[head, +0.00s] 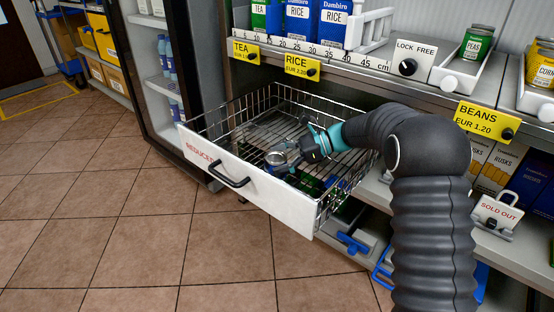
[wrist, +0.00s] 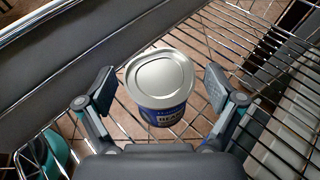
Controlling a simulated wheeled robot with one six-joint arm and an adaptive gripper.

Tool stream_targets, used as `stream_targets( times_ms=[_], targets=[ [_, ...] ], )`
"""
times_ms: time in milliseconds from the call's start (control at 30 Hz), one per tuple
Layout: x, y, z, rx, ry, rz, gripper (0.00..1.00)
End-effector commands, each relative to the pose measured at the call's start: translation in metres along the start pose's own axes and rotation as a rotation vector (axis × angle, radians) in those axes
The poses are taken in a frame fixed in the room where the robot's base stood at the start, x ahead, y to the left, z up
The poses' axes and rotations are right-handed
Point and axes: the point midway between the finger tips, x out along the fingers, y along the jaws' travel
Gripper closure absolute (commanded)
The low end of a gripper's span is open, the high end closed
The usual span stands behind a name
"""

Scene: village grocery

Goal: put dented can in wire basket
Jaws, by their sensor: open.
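The wire basket (head: 345,188) is a drawer of metal wire with a white front panel, pulled out below the shelf. A blue can with a silver lid (wrist: 163,82) is upright between my fingers in the wrist view, over the basket's wire floor (wrist: 130,122). In the head view the can (head: 276,158) is inside the basket, partly hidden. My gripper (wrist: 160,92) is open, with one finger on each side of the can and gaps visible. In the head view my gripper (head: 295,155) reaches down into the basket.
The shelf above holds rice packs (head: 300,18), a peas can (head: 475,42) in a white channel, and yellow price tags (head: 302,66). The drawer's black handle (head: 230,175) faces the aisle. A sold-out sign (head: 495,210) stands lower right. The tiled floor at left is clear.

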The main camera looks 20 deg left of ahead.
Motion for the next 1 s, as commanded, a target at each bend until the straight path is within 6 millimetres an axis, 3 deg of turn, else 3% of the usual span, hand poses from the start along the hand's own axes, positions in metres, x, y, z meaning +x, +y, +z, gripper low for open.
stream_targets(
  times_ms=[167, 600, 1000],
  targets=[
    [-0.010, 0.000, 0.003, 0.000, 0.000, -0.001, 0.08],
    [-0.070, 0.000, 0.003, -0.001, 0.001, -0.001, 0.08],
    [-0.076, 0.000, 0.003, 0.000, 0.000, 0.001, 0.08]
  ],
)
